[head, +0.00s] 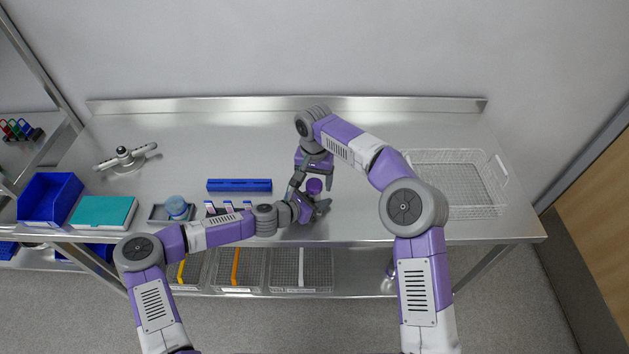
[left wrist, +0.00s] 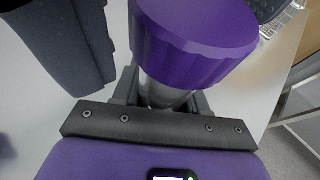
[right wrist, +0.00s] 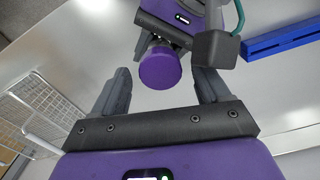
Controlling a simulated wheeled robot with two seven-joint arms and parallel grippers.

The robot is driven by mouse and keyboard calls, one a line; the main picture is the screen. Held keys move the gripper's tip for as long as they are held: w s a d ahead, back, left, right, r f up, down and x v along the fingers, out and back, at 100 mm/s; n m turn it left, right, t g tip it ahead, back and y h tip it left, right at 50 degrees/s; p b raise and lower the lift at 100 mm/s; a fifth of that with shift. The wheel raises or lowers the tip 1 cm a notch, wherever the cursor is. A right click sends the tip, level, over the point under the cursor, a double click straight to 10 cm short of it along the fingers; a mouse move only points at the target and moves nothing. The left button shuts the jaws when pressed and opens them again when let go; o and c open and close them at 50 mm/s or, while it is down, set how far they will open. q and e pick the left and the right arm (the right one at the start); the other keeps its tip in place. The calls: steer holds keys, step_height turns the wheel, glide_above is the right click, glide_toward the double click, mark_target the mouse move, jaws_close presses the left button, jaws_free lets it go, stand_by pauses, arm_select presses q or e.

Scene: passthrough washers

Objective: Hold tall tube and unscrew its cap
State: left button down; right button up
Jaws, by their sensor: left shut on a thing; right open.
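The tall tube shows a wide ridged purple cap (head: 314,187) in the head view. The cap also shows large in the left wrist view (left wrist: 205,40), with a short grey stretch of tube (left wrist: 160,94) below it. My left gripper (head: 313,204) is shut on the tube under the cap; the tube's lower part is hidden. My right gripper (head: 315,178) is open, pointing down over the cap. In the right wrist view the cap (right wrist: 160,68) lies between and just past its open fingers, apparently apart from them.
A blue rack (head: 239,185) lies left of the grippers. Small labelled items (head: 228,207) stand near the front edge beside my left forearm. A wire basket (head: 455,205) is at the right. Blue bin (head: 48,198), teal box (head: 103,212) and rotor-like device (head: 125,157) are left. The back middle is clear.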

step_height(320, 180, up, 4)
steer(key=shift+f, duration=0.25)
steer(key=shift+r, duration=0.2)
steer(key=shift+c, duration=0.3)
step_height(320, 180, up, 2)
steer(key=m, duration=0.4)
steer(key=shift+r, duration=0.1)
steer(key=shift+r+m, duration=0.5)
steer(key=shift+m, duration=0.7)
steer(key=shift+f, duration=3.9)
steer(key=c, duration=1.1)
steer(key=n, duration=0.6)
